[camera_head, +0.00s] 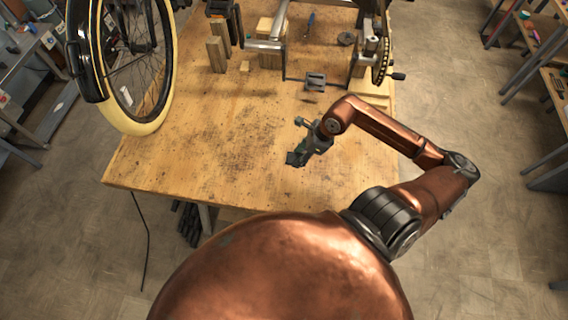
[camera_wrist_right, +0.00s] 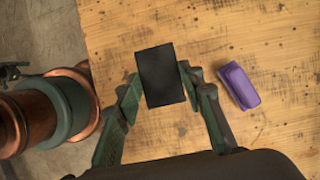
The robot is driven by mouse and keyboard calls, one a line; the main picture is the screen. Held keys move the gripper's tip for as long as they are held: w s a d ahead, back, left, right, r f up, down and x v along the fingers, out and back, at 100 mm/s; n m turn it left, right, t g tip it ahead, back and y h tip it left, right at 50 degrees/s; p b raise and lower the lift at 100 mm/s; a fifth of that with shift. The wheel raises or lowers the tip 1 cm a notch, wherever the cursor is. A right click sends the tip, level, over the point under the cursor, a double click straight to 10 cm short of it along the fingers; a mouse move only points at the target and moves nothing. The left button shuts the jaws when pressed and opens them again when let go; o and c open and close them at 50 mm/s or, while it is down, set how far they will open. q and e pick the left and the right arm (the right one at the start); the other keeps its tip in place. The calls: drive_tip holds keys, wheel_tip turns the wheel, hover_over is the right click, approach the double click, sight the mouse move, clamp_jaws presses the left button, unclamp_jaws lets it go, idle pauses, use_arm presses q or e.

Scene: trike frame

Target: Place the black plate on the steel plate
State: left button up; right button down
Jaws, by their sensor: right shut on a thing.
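The black plate (camera_wrist_right: 161,75) is a dark flat rectangle in the right wrist view. It sits between the two fingers of my right gripper (camera_wrist_right: 158,88), which is shut on it, with bare wooden tabletop in view beyond. In the head view my right gripper (camera_head: 303,148) is over the front right part of the workbench, and a dark piece shows at its tip. I cannot pick out the steel plate for certain in either view. My left gripper is not in view.
A purple object (camera_wrist_right: 239,85) lies on the wood right of the gripper. The workbench (camera_head: 190,150) is clear at front left. A yellow-tyred wheel (camera_head: 160,110) stands at left; the trike frame with a pedal (camera_head: 315,82) and chainring (camera_head: 382,60) is at the back. Wooden blocks (camera_head: 216,54) stand behind.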

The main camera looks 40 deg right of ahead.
drive_tip(key=shift+w, duration=0.25)
drive_tip(key=w+a+f+p, duration=0.1)
drive_tip(key=w+a+f, duration=0.35)
drive_tip(key=w, duration=0.25)
approach(262, 167)
drive_tip(key=shift+w+a+f, duration=0.25)
drive_tip(key=shift+w+a, duration=0.05)
drive_tip(key=shift+a, duration=0.2)
drive_tip(key=shift+w+a+f, duration=0.15)
drive_tip(key=shift+w+f, duration=0.2)
drive_tip(key=shift+f, duration=0.15)
drive_tip(key=x, duration=0.3)
drive_tip(key=shift+s+f, duration=0.1)
drive_tip(key=shift+s, duration=0.1)
drive_tip(key=shift+d+f, duration=0.2)
drive_tip(key=shift+f, duration=0.3)
drive_tip(key=shift+f, duration=0.2)
drive_tip(key=c, duration=1.3)
unclamp_jaws()
